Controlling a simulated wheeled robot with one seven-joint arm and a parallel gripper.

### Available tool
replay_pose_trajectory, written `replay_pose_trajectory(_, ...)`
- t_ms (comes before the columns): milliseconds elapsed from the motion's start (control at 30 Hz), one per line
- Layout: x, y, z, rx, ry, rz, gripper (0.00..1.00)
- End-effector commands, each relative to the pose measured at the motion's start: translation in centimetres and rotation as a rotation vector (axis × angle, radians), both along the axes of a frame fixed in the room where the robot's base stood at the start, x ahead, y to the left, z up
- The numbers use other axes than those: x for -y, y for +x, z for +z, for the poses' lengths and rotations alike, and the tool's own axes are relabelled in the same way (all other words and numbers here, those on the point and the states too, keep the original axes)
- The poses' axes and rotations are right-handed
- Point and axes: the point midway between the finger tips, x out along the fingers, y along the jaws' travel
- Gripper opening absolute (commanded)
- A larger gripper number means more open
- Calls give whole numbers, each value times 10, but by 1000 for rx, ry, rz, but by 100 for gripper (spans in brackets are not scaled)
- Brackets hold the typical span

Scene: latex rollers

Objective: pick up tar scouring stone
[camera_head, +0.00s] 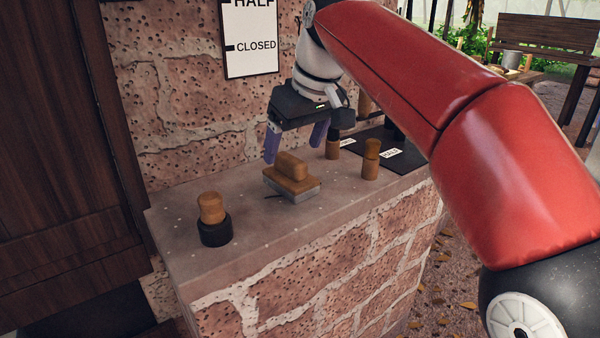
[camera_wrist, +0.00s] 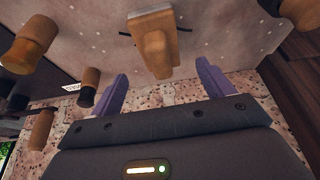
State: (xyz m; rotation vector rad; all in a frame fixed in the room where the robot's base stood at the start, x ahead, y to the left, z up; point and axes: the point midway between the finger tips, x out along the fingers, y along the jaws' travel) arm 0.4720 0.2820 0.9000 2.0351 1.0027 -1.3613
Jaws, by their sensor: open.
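A block with a wooden handle on a grey slab base, which looks like the scouring stone (camera_head: 291,170), sits on the stone ledge in the middle. I cannot make out tar on it. My gripper (camera_head: 294,149) is open and empty above and just behind it, with its purple fingers pointing down. In the wrist view the wooden handle (camera_wrist: 155,45) lies ahead of and between the two fingertips (camera_wrist: 161,74). The fingers appear apart from it. The slab is mostly hidden under the handle in the wrist view.
A wooden-handled tool with a black base (camera_head: 214,230) stands at the left of the ledge (camera_head: 185,250). Wooden-handled pieces (camera_head: 371,160) stand at the right, near a black mat (camera_head: 408,150) with labels. A brick wall (camera_head: 165,90) rises close behind.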

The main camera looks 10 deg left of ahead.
Motion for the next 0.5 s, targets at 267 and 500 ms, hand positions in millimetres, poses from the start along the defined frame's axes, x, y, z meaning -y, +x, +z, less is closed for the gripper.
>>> replay_pose_trajectory(267,-12,8,-38,-2,-1,-1,80)
replay_pose_trajectory(500,-18,13,-55,0,0,-1,80)
